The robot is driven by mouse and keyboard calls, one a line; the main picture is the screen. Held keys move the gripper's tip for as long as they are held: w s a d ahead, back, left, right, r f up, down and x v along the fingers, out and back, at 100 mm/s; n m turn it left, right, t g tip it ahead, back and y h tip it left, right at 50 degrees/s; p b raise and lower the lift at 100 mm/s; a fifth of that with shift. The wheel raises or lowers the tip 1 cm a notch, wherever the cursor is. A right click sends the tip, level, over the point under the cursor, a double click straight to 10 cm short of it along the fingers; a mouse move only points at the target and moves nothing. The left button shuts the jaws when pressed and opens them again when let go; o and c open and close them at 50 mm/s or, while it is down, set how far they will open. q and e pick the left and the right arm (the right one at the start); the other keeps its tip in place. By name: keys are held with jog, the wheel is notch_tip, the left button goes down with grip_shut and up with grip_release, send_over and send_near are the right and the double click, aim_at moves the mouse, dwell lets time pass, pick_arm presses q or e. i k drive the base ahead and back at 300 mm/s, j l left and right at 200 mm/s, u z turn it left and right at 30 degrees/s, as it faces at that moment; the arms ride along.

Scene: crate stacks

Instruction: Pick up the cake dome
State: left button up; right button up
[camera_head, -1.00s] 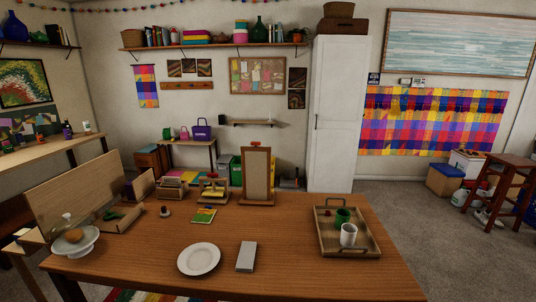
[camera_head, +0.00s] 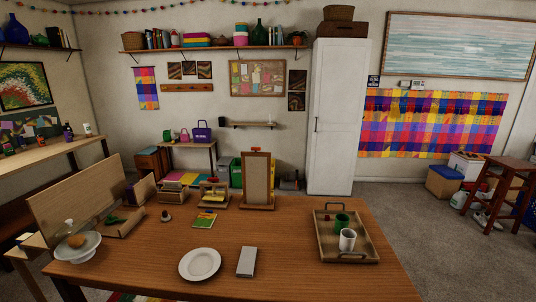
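The cake dome is a clear, see-through cover with a knob (camera_head: 69,224) on top. It sits over a brown cake (camera_head: 77,241) on a white footed stand (camera_head: 83,256). The stand is at the left front corner of the wooden table (camera_head: 210,275). The edges of the clear dome are faint and hard to make out. Neither of my grippers shows in the head view.
A white plate (camera_head: 200,264) and a grey block (camera_head: 246,262) lie at the table's front middle. A wooden tray (camera_head: 327,253) with a green and a white cup is at right. A wooden organizer with a tall back board (camera_head: 85,187) stands close behind the cake stand.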

aim_at(75, 238)
jog(key=u, duration=1.3)
